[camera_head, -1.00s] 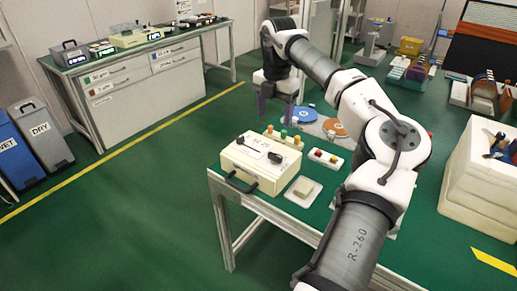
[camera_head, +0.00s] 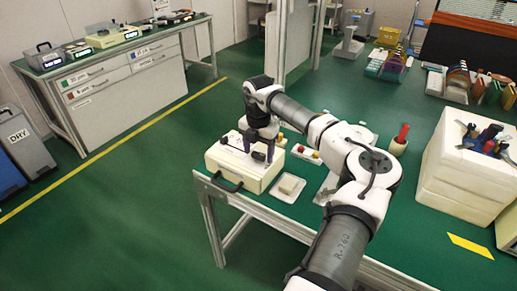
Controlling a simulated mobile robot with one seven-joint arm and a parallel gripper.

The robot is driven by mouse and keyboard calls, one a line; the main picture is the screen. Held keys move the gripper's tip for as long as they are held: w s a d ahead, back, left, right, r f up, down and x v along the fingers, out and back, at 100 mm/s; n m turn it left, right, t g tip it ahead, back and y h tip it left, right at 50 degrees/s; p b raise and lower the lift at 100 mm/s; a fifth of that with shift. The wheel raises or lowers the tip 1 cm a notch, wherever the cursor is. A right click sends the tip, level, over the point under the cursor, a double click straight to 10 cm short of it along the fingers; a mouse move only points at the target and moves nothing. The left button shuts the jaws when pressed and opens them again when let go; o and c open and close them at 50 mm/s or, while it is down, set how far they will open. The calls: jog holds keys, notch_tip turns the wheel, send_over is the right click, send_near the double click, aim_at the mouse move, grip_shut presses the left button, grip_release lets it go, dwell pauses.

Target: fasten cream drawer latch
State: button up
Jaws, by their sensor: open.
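The cream drawer box (camera_head: 225,166) sits at the near left corner of the green table, with a black handle (camera_head: 224,184) on its front. One black latch (camera_head: 224,140) shows on the left of its top. The right part of the top, where a second dark latch showed earlier, is largely hidden by my gripper. My gripper (camera_head: 258,151) points down over that right part with its fingers open. I cannot tell whether the fingers touch the box or stand around a latch.
A small tray with a beige block (camera_head: 288,185) lies right of the box. Behind it is a small button panel (camera_head: 306,153). A red-handled item stands in a cup (camera_head: 399,142). A large cream foam block (camera_head: 460,170) with tools stands at the right.

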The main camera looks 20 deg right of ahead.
jog(key=shift+c, duration=0.2)
jog(key=c, duration=0.9)
jog(key=shift+c, duration=0.2)
jog(key=n+b, duration=0.1)
jog(key=n, duration=0.3)
jog(key=n+b, duration=0.1)
jog(key=n, duration=0.3)
jog(key=shift+n, duration=0.3)
jog(key=n, duration=0.9)
jog(key=shift+w+n, duration=0.1)
jog(key=shift+n, duration=0.2)
